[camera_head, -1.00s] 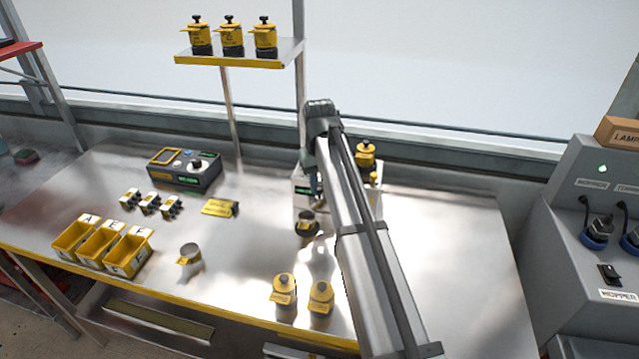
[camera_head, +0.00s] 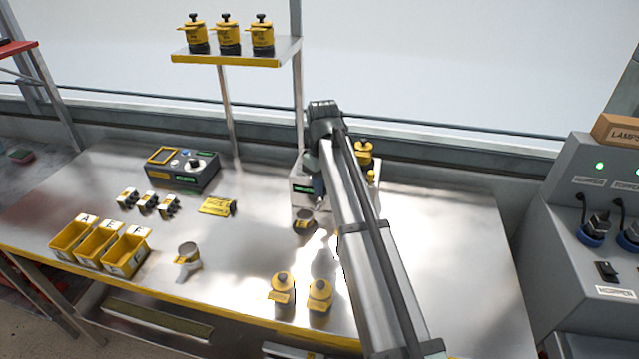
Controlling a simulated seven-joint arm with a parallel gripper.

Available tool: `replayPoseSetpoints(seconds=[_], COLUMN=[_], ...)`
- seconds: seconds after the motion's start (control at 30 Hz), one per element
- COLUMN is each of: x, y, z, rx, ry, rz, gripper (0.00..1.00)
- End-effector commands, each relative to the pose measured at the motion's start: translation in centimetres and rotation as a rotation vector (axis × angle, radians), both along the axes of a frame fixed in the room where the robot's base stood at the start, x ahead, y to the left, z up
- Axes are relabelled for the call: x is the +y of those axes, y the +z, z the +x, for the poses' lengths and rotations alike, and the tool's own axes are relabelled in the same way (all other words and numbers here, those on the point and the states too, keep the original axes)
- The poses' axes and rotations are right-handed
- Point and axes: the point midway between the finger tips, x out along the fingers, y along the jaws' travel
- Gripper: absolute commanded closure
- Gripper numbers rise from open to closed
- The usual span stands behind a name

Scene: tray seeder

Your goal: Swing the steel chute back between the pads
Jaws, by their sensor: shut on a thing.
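The seeder (camera_head: 303,190), a pale box with a green display, stands at the back of the bench, partly hidden behind my arm. My gripper (camera_head: 319,188) is small and dark in this view, low at the seeder's front. It is shut on a thin part there, which fits the steel chute, but the part is too small and covered to make out clearly. The pads are hidden or too small to tell. A dark-based cup (camera_head: 304,221) stands just below and left of my gripper.
Two yellow-capped jars (camera_head: 320,294) stand near the front edge. A grey switch cabinet (camera_head: 590,275) stands at the right. The bench right of my arm is clear.

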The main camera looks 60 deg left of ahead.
Motion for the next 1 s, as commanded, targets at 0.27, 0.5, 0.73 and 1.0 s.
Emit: replayPoseSetpoints(seconds=[0.27,0.5,0.73,1.0], x=[-0.9,-1.2,-1.3,-1.3], y=[0.0,0.0,0.0,0.0], z=[0.5,0.8,1.0,1.0], rx=[0.001,0.000,0.000,0.000], ry=[0.198,0.304,0.343,0.348], rz=[0.001,0.001,0.001,0.001], gripper=[1.00,1.00,1.00,1.00])
